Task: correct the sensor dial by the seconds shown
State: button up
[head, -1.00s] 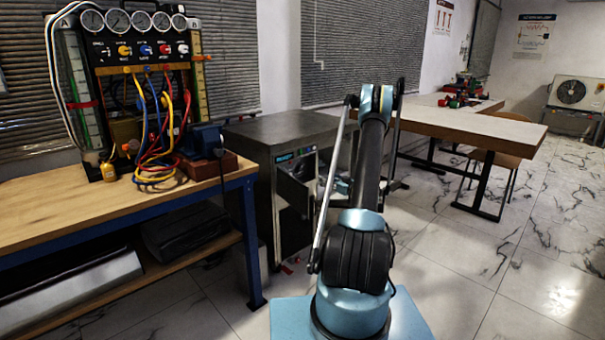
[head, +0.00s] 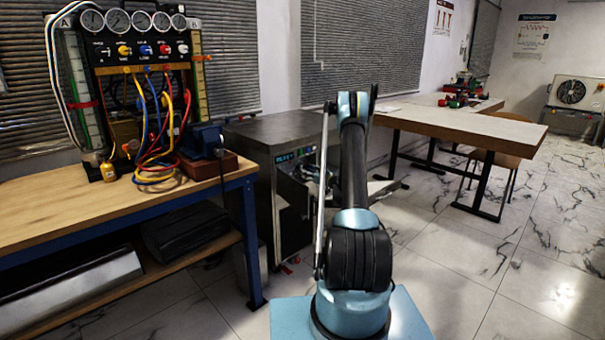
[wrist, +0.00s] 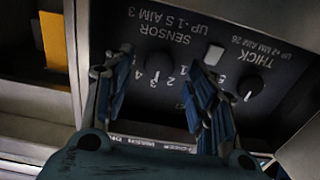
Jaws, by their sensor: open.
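The sensor dial (wrist: 158,66) is a dark round knob on a black panel, upside down in the wrist view. Digits ring it, and the label beside it (wrist: 165,27) reads "SENSOR UP -1 S AIM 3". My gripper (wrist: 155,72) is open, with its blue-padded fingers on either side of the dial. I cannot tell whether they touch it, and the right finger covers part of the scale. In the head view the panel is on the dark cabinet (head: 265,130), and my arm hides most of the gripper.
A second knob, marked "THICK" (wrist: 250,87), sits close beside the right finger, with a pale square button (wrist: 213,54) between the knobs. A yellow strip (wrist: 54,40) shows at upper left. In the head view, a wooden bench (head: 70,212) stands left of the cabinet.

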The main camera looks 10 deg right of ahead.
jog(key=shift+x, duration=1.4)
